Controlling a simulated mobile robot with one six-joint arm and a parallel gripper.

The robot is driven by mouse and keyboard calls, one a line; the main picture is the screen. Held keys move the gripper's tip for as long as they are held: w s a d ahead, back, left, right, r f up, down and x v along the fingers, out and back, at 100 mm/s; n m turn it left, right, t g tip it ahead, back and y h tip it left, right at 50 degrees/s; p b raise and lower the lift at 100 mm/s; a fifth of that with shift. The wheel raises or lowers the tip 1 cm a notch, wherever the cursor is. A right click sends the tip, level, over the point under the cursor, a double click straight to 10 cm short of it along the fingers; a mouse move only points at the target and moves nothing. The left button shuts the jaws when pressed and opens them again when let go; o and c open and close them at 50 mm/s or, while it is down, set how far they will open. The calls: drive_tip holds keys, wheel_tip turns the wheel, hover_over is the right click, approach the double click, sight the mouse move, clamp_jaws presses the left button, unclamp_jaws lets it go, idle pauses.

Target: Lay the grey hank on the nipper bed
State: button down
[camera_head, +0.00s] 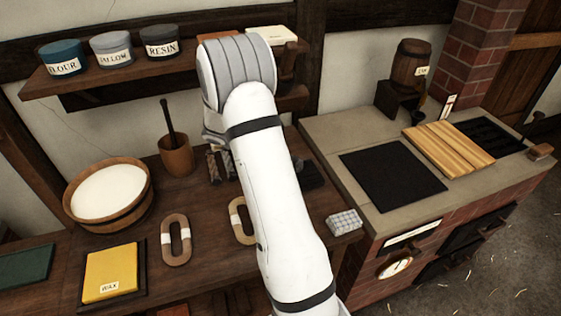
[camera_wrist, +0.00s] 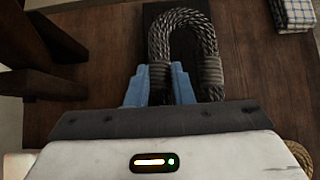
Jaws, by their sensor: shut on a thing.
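The grey hank (camera_wrist: 182,22) is a loop of twisted grey rope with grey bindings, seen in the wrist view. My gripper (camera_wrist: 160,90) has its blue fingers closed around one bound leg of it; the other leg lies outside the right finger. The near end of the hank is hidden by my gripper body. A dark slab (camera_wrist: 186,58) shows beneath the loop and appears to be the nipper bed; in the head view a dark block (camera_head: 311,175) shows right of my arm. I cannot tell whether hank and slab touch. My arm hides my gripper in the head view.
A checked cloth (camera_head: 345,222) lies at the bench's right end. Tan hanks (camera_head: 176,240) lie in front, one partly behind my arm. A pale-filled tub (camera_head: 108,190), a mortar (camera_head: 176,155) and a wax block (camera_head: 110,272) stand left. A brick stove (camera_head: 400,210) is right.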

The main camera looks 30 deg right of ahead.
drive_tip(key=shift+s+d, duration=0.15)
drive_tip(key=shift+d, duration=0.45)
drive_tip(key=shift+s+d, duration=0.15)
drive_tip(key=shift+d, duration=0.45)
drive_tip(key=f, duration=0.1)
drive_tip(key=d+f+p, duration=0.1)
drive_tip(key=f, duration=0.1)
drive_tip(key=shift+s+f, duration=0.1)
drive_tip(key=shift+f, duration=0.1)
drive_tip(key=shift+s, duration=0.1)
drive_tip(key=shift+f, duration=0.2)
drive_tip(key=c, duration=1.3)
unclamp_jaws()
drive_tip(key=shift+o, duration=0.2)
drive_tip(key=shift+r, duration=0.1)
